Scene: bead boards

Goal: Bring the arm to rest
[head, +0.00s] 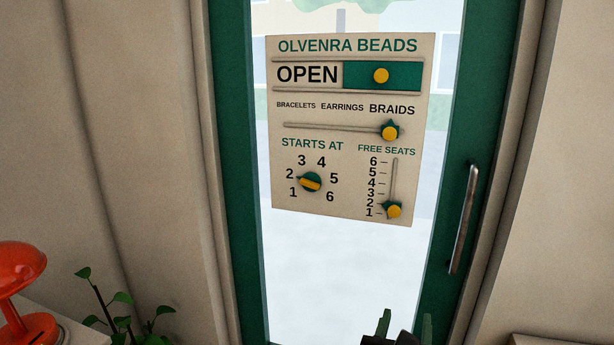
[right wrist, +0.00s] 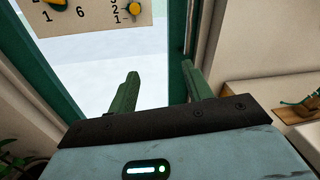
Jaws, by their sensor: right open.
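My right gripper (head: 404,328) shows at the bottom edge of the head view, below the sign board and apart from it. In the right wrist view its two green fingers (right wrist: 163,93) are spread open with nothing between them. The board (head: 350,220), headed OLVENRA BEADS, hangs on the glass door. Its slide cover (head: 410,76) leaves OPEN showing. The service slider (head: 390,131) is at BRAIDS. The dial (head: 311,182) has a yellow bar; which number it points to is hard to tell. My left gripper is out of view.
The green door frame (head: 232,160) surrounds the glass, with a metal handle (head: 463,218) at right. A red lamp (head: 22,268) and a plant (head: 125,325) stand at lower left. A wooden shelf (right wrist: 255,92) shows at right in the wrist view.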

